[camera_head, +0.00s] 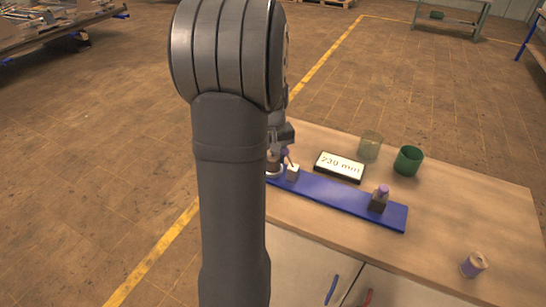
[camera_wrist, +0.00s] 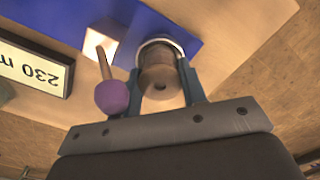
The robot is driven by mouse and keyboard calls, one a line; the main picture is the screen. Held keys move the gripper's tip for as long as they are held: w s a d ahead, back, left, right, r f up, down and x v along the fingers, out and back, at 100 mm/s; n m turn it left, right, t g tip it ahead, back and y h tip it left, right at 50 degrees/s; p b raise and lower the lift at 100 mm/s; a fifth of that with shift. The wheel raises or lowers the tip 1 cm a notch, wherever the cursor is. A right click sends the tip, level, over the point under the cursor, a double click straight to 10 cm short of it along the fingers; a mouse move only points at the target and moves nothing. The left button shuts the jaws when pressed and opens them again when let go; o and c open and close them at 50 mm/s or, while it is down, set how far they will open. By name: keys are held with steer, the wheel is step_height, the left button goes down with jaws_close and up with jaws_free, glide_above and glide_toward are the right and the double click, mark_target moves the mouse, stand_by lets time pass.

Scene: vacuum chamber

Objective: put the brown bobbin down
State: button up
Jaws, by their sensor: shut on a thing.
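The brown bobbin (camera_wrist: 158,77) is between the two fingers of my gripper (camera_wrist: 161,84), which is shut on it. In the head view the bobbin (camera_head: 273,168) is partly hidden by my arm, and my gripper (camera_head: 276,155) is at the left end of the blue board (camera_head: 335,195). A white ring (camera_wrist: 163,42) on the board shows just behind the bobbin's far end in the wrist view. I cannot tell whether the bobbin touches the ring or sits in it.
A purple-knobbed stick (camera_wrist: 108,88) tilts from a pale block (camera_wrist: 99,47) close beside my gripper. A dark block with a purple top (camera_head: 379,200) stands on the board's right end. A "230 mm" sign (camera_head: 340,167), glass (camera_head: 370,146), green cup (camera_head: 408,161) and purple spool (camera_head: 474,265) stand on the table.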

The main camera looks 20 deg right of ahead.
steer(key=o, duration=1.1)
steer(key=shift+f, duration=0.1)
steer(key=shift+c, duration=0.2)
step_height(320, 180, up, 12)
step_height(320, 180, down, 12)
steer(key=shift+r, duration=2.15)
